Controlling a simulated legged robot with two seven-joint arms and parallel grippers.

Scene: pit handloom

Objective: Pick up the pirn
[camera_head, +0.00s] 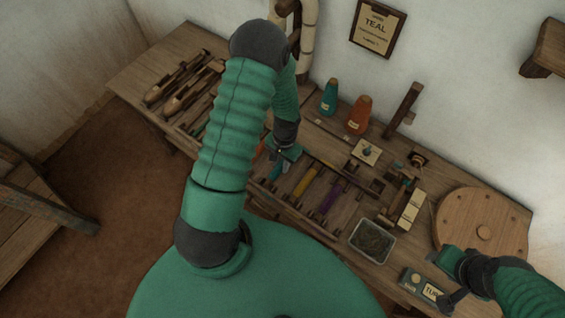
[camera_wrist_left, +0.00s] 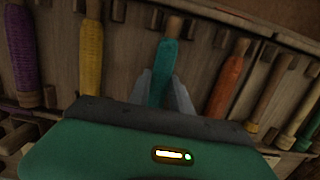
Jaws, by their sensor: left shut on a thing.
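A teal pirn (camera_wrist_left: 165,62) lies in a slot of the wooden pirn rack (camera_wrist_left: 205,62), between a yellow pirn (camera_wrist_left: 91,58) and an orange pirn (camera_wrist_left: 228,82). My left gripper (camera_wrist_left: 165,98) is shut on the teal pirn, one finger on each side of its near part. In the head view my left gripper (camera_head: 281,165) is down at the rack on the bench, and my arm hides part of the rack. I cannot tell whether the pirn is lifted. My right gripper (camera_head: 448,266) is by the bench's right end; its jaws are not clear.
A purple pirn (camera_head: 331,197) lies right of the yellow one on the bench. A grey tray (camera_head: 354,246), a round wooden board (camera_head: 443,211) and a box (camera_head: 422,289) stand to the right.

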